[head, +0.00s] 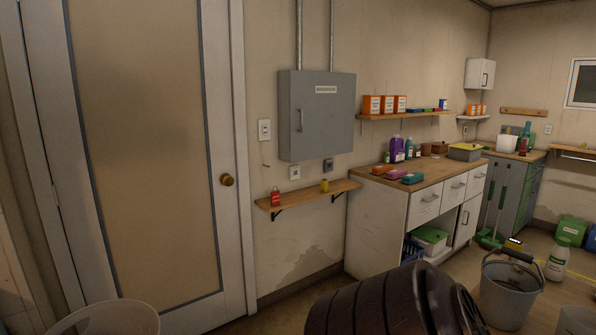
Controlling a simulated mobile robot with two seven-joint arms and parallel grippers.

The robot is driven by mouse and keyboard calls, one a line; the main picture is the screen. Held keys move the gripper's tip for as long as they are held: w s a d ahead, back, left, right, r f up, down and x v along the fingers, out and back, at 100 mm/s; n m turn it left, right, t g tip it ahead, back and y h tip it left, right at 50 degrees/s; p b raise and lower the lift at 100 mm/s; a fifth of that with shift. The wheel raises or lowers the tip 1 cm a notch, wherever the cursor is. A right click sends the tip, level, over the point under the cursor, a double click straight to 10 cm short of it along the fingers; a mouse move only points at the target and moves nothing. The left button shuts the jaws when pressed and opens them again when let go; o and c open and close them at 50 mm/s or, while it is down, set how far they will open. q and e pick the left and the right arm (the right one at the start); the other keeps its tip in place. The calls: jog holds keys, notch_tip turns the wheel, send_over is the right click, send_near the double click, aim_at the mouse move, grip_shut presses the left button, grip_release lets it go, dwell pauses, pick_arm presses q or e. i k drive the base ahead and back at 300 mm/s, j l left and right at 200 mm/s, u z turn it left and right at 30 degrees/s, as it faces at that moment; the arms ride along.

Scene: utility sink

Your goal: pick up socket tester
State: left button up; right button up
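A small wooden wall shelf (300,199) below the grey electrical panel holds two small items. One is a red item (275,198) with pale marking near the left end. The other is a small yellow item (324,185) toward the right. Either could be the socket tester; they are too small to tell which. Both stand apart on the shelf with nothing touching them. Neither of my grippers shows in the head view.
A closed door (145,150) is at left, a white cabinet (400,220) at right. A dark ribbed shape (380,305), a grey bucket (508,295) and a pale round rim (105,318) fill the foreground.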

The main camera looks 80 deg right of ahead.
aim_at(324, 181)
jog(key=z, duration=2.65)
